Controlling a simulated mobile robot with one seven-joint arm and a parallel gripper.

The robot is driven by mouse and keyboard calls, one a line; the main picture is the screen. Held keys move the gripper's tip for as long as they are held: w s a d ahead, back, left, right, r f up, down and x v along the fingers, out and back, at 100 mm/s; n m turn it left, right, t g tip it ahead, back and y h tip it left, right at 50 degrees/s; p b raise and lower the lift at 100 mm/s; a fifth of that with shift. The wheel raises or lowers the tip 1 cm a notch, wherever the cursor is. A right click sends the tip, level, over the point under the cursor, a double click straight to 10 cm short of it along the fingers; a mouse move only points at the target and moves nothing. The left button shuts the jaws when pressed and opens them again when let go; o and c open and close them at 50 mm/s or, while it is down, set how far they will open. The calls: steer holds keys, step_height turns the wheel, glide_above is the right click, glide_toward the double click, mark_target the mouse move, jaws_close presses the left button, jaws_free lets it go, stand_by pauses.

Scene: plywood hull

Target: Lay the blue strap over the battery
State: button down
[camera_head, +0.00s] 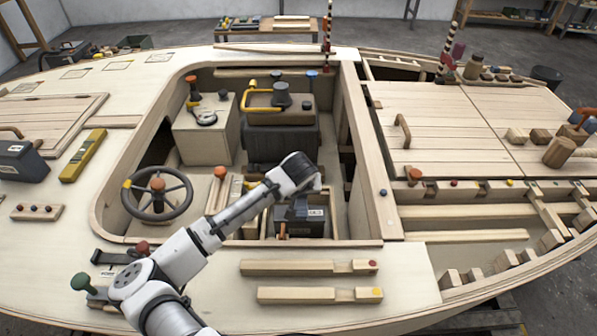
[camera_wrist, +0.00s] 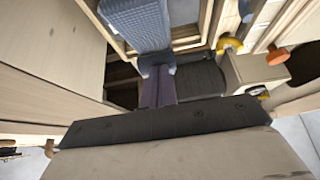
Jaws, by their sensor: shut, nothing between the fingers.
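The battery (camera_head: 315,224) is a dark box with a pale label, low in the open cockpit well. My gripper (camera_head: 316,184) is just above its far side and hides part of it. In the wrist view my gripper (camera_wrist: 157,72) is shut, with nothing held between its fingers. A wide blue woven band, which looks like the blue strap (camera_wrist: 138,24), lies just beyond the fingertips. Whether they touch it I cannot tell. I cannot make out the strap in the head view, and how it lies against the battery is not clear.
A steering wheel (camera_head: 157,194) and an orange-knobbed post (camera_head: 220,173) stand to the left. A dark engine box (camera_head: 282,140) is behind. Two wooden bars (camera_head: 305,267) lie on the front deck.

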steer(key=shift+s+f+b, duration=0.35)
steer(key=shift+s+f, duration=0.3)
steer(key=shift+f, duration=0.2)
steer(key=shift+r, duration=0.1)
steer(key=shift+r+p, duration=0.7)
steer(key=shift+r, duration=0.1)
